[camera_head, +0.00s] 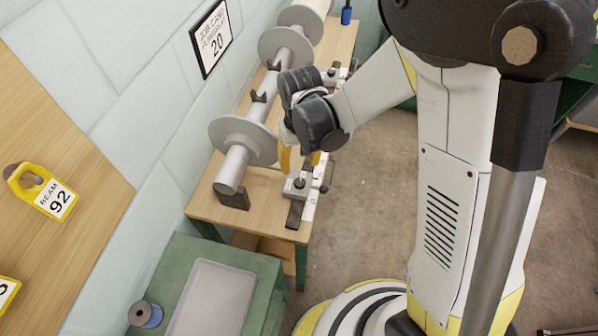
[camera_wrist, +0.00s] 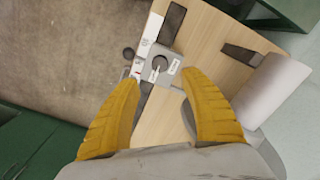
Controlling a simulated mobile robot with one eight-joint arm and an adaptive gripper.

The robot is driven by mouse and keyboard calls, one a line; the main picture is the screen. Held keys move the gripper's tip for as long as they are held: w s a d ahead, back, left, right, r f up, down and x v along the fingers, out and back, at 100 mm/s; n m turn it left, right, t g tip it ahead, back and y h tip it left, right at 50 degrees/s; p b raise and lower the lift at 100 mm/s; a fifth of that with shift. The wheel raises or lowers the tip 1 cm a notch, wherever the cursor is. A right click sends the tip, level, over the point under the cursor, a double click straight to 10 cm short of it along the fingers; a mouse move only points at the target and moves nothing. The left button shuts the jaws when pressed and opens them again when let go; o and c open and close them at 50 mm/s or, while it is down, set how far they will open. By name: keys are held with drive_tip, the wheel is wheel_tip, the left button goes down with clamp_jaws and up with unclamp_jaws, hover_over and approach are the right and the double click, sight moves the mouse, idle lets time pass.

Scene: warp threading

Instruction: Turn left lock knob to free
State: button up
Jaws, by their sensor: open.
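The left lock knob (camera_wrist: 160,63) is a small dark round knob on a grey block (camera_wrist: 151,76), with small white labels beside it. In the head view the knob (camera_head: 299,183) sits on its block near the front end of the wooden table. My gripper (camera_wrist: 165,88) has two yellow fingers spread apart with nothing between them. In the wrist view the knob lies beyond the fingertips, roughly centred in the gap. In the head view my gripper (camera_head: 300,160) is above and close to the block, partly hidden by my wrist. I cannot read the label text.
A grey beam roller with round flanges (camera_head: 243,140) lies along the wooden table (camera_head: 260,228) on dark supports, left of my gripper. A green cabinet with a grey tray (camera_head: 212,300) stands in front. A yellow "BEAM 92" tag (camera_head: 50,195) hangs at left.

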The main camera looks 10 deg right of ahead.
sight(300, 182)
wheel_tip(300, 182, down, 10)
drive_tip(key=b, duration=0.2)
drive_tip(key=shift+r+b, duration=0.2)
drive_tip(key=shift+b, duration=0.2)
clamp_jaws()
